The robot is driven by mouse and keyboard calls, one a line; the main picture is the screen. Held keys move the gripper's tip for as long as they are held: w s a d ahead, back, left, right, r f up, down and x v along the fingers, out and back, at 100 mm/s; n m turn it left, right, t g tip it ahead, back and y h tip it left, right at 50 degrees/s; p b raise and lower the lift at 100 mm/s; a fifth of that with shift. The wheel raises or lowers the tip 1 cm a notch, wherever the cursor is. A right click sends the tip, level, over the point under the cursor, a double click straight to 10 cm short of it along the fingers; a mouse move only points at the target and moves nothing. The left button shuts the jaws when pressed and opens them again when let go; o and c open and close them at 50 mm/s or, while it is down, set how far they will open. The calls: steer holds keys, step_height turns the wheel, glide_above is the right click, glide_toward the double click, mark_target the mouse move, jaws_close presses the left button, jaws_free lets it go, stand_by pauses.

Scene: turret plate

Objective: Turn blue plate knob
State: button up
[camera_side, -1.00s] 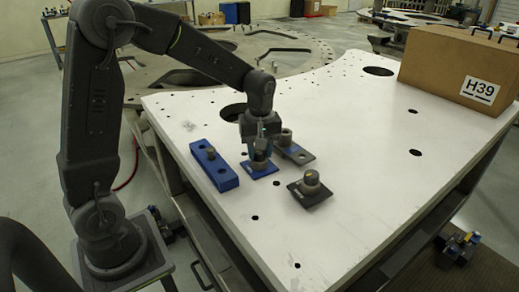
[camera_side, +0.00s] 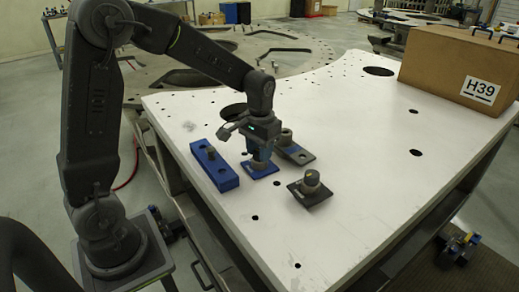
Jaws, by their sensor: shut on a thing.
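The blue plate (camera_side: 260,170) lies flat on the white table, with its knob hidden behind my fingers. My gripper (camera_side: 261,158) points straight down over the plate and is shut on the knob. The gripper body is turned, with a grey part sticking out to the left and a small green light facing the camera.
A long blue block (camera_side: 214,166) with a peg lies just left of the plate. A grey plate with a knob (camera_side: 294,151) is close behind to the right, and a black plate with a knob (camera_side: 310,188) is in front right. A cardboard box (camera_side: 458,68) stands at the back right. The white table (camera_side: 370,170) is clear to the right.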

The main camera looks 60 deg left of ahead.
steer(key=shift+m, duration=2)
steer(key=o, duration=0.9)
steer(key=shift+o, duration=0.2)
step_height(320, 180, up, 14)
steer(key=shift+f, duration=0.1)
